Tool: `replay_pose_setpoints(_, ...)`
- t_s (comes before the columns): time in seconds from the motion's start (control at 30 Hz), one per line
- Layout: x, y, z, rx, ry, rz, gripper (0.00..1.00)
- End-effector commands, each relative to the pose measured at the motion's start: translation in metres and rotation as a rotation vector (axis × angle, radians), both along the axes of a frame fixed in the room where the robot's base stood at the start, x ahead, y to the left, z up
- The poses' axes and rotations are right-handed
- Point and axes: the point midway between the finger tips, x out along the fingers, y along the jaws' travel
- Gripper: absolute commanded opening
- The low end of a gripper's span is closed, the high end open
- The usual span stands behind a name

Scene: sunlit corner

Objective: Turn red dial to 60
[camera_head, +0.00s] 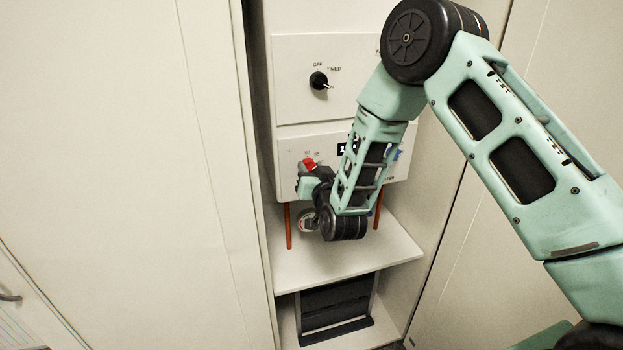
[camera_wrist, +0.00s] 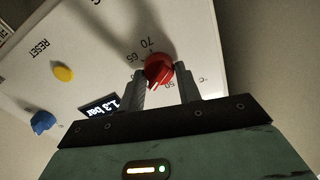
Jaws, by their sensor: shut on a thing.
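The red dial (camera_wrist: 157,66) is on a pale panel (camera_wrist: 98,45), which looks upside down in the wrist view. Numbers 70 and 65 show above and left of the dial; a number that looks like 50 is partly hidden at its lower right. My gripper (camera_wrist: 161,73) is shut on the dial, one finger on each side. I cannot tell exactly which number the dial points to. In the head view the red dial (camera_head: 309,163) sits at the left of the lower panel, with my gripper (camera_head: 305,174) against it.
A yellow button (camera_wrist: 63,73) marked RESET, a blue knob (camera_wrist: 42,122) and a display (camera_wrist: 100,105) reading 1.3 bar share the panel. A black knob (camera_head: 318,80) is above. Orange-red pipes (camera_head: 288,226) and a gauge (camera_head: 306,222) are below, above a shelf (camera_head: 345,262).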

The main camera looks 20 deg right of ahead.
Motion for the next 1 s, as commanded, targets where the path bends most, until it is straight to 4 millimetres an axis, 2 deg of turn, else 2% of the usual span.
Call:
replay_pose_setpoints(0.03, 0.0003, -0.0009, -0.0061, 0.039, -0.004, -0.002, 0.11)
replay_pose_setpoints(0.53, 0.0002, -0.0022, -0.0046, 0.427, -0.003, -0.001, 0.11)
replay_pose_setpoints(1.0, -0.0001, -0.0022, -0.0016, 0.563, 0.000, -0.001, 0.11)
